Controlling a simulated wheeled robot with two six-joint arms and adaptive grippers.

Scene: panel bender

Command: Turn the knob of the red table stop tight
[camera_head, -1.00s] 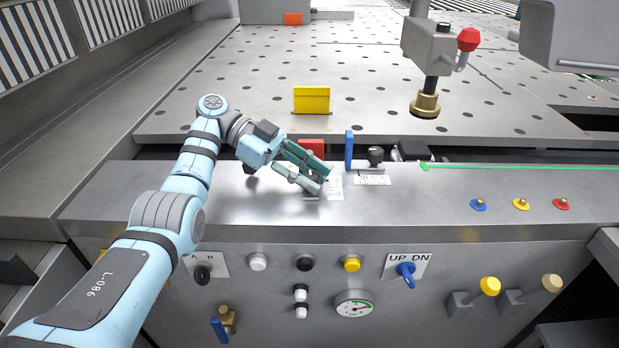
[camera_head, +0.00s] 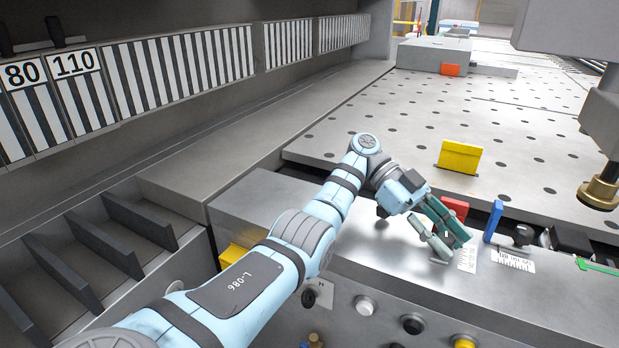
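The red table stop (camera_head: 455,208) stands at the near edge of the perforated table, partly covered by my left gripper. Its knob does not show; the gripper may be hiding it. My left gripper (camera_head: 454,248) is just in front of the red stop, over the steel front ledge, pointing right and down. Its two fingers are apart with a gap between them. I cannot see anything held there, nor whether they touch the knob. My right gripper is out of view.
A blue stop (camera_head: 493,221) with a black knob (camera_head: 523,235) stands just right of the red one. A yellow stop (camera_head: 459,157) and an orange block (camera_head: 450,69) are farther back. A brass-ended tool (camera_head: 598,194) hangs at right. Buttons line the front panel.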

